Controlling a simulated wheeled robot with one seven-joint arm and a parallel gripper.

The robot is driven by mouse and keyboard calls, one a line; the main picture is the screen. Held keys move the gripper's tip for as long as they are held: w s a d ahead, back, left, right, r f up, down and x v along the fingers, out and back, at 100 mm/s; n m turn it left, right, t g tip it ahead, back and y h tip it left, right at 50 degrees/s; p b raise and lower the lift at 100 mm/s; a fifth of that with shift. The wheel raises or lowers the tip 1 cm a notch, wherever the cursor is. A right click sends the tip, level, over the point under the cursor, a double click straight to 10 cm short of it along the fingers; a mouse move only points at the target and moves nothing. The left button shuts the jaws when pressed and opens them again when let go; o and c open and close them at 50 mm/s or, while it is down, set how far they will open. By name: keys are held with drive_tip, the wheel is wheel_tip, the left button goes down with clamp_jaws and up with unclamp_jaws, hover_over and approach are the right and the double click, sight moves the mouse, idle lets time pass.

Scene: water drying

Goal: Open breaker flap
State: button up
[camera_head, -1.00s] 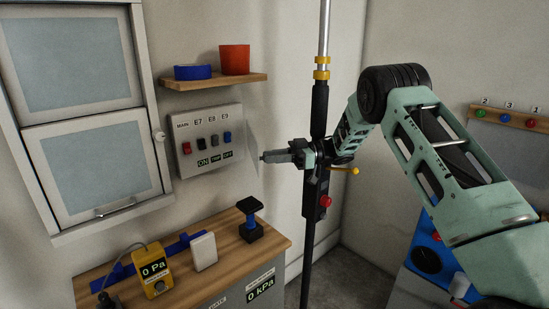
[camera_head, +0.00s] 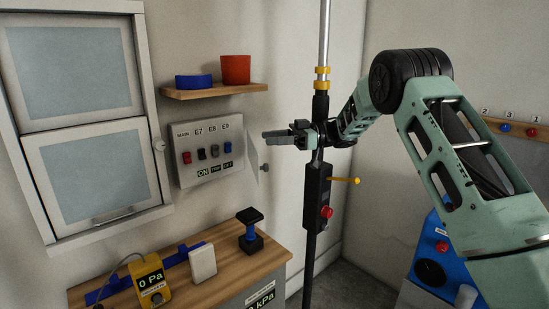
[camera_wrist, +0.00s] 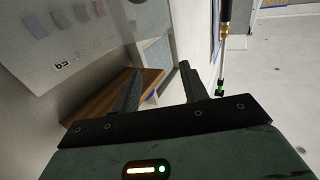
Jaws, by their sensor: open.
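The breaker box (camera_head: 183,174) is a pale grey wall panel with a row of red, black and blue switches under the labels MAIN, E7, E8 and E9. A thin pale flap (camera_head: 254,149) stands out at its right edge, with a small grey knob (camera_head: 265,168) low on it. My gripper (camera_head: 268,135) points left, beside the upper part of the flap and above the knob. I cannot tell whether it touches the flap. In the wrist view the two fingers (camera_wrist: 158,72) are apart with nothing held between them. The panel with washed-out switches (camera_wrist: 70,20) lies at upper left there.
A wooden shelf (camera_head: 215,91) with a blue and a red container is above the box. A wooden counter (camera_head: 225,268) with a yellow gauge (camera_head: 151,283) and a black-and-blue stand (camera_head: 250,229) is below. A vertical pole (camera_head: 307,240) stands just right of the flap. A white cabinet is at left.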

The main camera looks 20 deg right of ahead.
drive_tip(key=shift+r, duration=0.9)
